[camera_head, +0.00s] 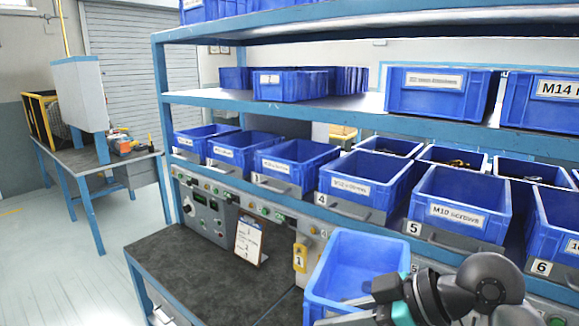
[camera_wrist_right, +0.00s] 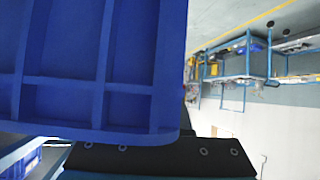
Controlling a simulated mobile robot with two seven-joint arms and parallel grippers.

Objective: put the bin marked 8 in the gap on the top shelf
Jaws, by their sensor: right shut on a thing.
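A blue open-topped bin (camera_head: 358,258) is at the bottom centre of the head view, in front of the rack and above the bench. My right gripper (camera_head: 352,309) is shut on it at its near lower side. The bin's blue ribbed wall (camera_wrist_right: 90,65) fills the left of the right wrist view, against the dark gripper part (camera_wrist_right: 160,158). No mark 8 shows on its visible faces. A shelf (camera_head: 365,106) has open room between a blue bin (camera_head: 290,86) and a labelled bin (camera_head: 440,92). A higher shelf (camera_head: 300,20) is largely cut off. My left gripper is out of view.
Below, a row of bins includes one labelled M10 screws (camera_head: 455,205), close behind the held bin. An M14 bin (camera_head: 550,100) stands at the right. The dark bench top (camera_head: 205,270) holds a clipboard (camera_head: 248,240). A side table (camera_head: 95,165) stands at far left.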

